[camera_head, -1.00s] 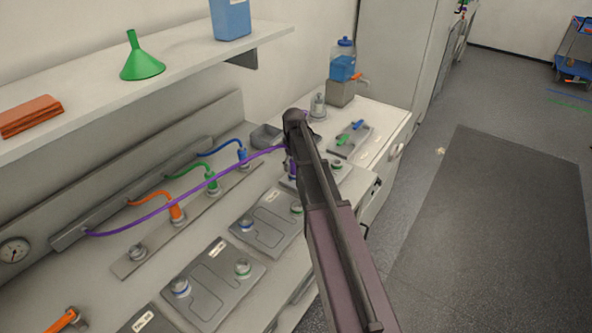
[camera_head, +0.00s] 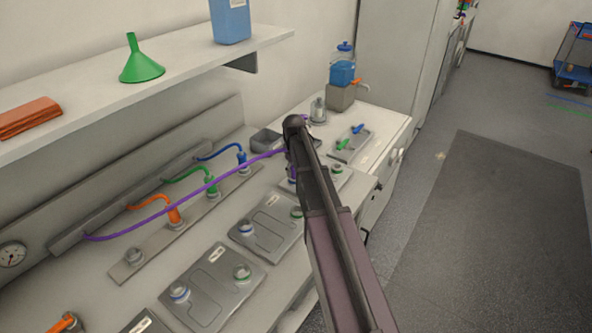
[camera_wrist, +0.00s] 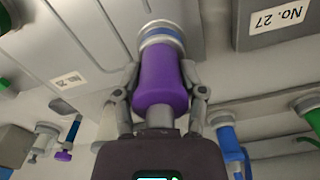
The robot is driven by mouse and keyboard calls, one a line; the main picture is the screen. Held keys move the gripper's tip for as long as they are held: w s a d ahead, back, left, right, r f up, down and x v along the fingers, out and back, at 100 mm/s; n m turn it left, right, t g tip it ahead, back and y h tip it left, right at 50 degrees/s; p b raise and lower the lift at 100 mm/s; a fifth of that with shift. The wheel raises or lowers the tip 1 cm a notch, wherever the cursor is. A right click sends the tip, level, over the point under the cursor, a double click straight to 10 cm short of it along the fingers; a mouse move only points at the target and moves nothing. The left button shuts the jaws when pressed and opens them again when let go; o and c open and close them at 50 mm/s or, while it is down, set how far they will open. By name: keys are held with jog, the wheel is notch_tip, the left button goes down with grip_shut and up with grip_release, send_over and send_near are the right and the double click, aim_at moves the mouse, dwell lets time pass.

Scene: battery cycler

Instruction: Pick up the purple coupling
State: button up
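The purple coupling (camera_wrist: 163,80) stands between my gripper's two fingers (camera_wrist: 162,75) in the wrist view. Both fingertips lie against its sides. Its far end meets a metal port with a blue ring (camera_wrist: 161,35) on a grey plate (camera_wrist: 95,40). In the head view my arm hides most of the coupling, and only a sliver of purple shows beside my gripper. A purple hose (camera_head: 200,190) runs from the rail at the back of the bench to my gripper.
Orange (camera_head: 172,212), green (camera_head: 210,183) and blue (camera_head: 241,157) couplings stand in a row on a strip left of my arm. Grey plates with ringed ports (camera_head: 210,285) lie along the bench front. A shelf (camera_head: 90,105) overhangs the bench.

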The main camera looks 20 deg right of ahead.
grip_shut()
jog(key=shift+r, duration=0.1)
notch_tip(320, 180, up, 4)
jog(key=p, duration=0.3)
jog(key=shift+f+p, duration=0.25)
jog(key=shift+p, duration=0.1)
jog(key=s+a+r+p, duration=0.1)
jog(key=s+a, duration=0.3)
jog(key=s, duration=1.1)
jog(key=shift+s+a+r, duration=0.15)
jog(key=shift+s+a, duration=0.05)
jog(key=shift+c, duration=0.8)
grip_release()
grip_shut()
jog(key=shift+r, duration=0.1)
